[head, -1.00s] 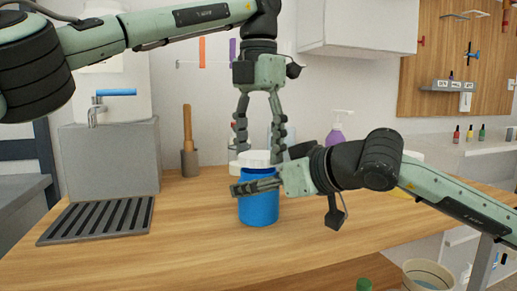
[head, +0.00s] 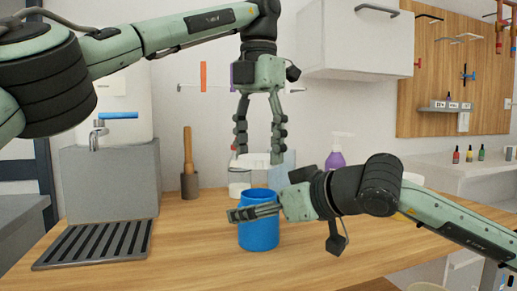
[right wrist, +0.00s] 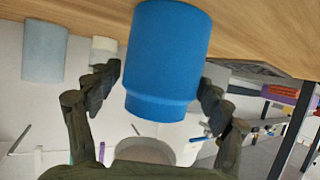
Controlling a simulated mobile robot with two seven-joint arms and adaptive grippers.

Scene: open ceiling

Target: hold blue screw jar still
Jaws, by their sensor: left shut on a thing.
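The blue screw jar (head: 259,233) stands upright on the wooden table with its top open. My left gripper (head: 259,150) points down above the jar and is shut on the white lid (head: 258,160). The lid is clear of the jar, with a gap between them.
A grey sink block (head: 110,180) with a blue-handled tap and a slotted drain mat (head: 95,245) are at the left. A pestle in a holder (head: 189,185), a white-lidded container (head: 239,180) and a purple pump bottle (head: 336,160) stand behind. The front table is clear.

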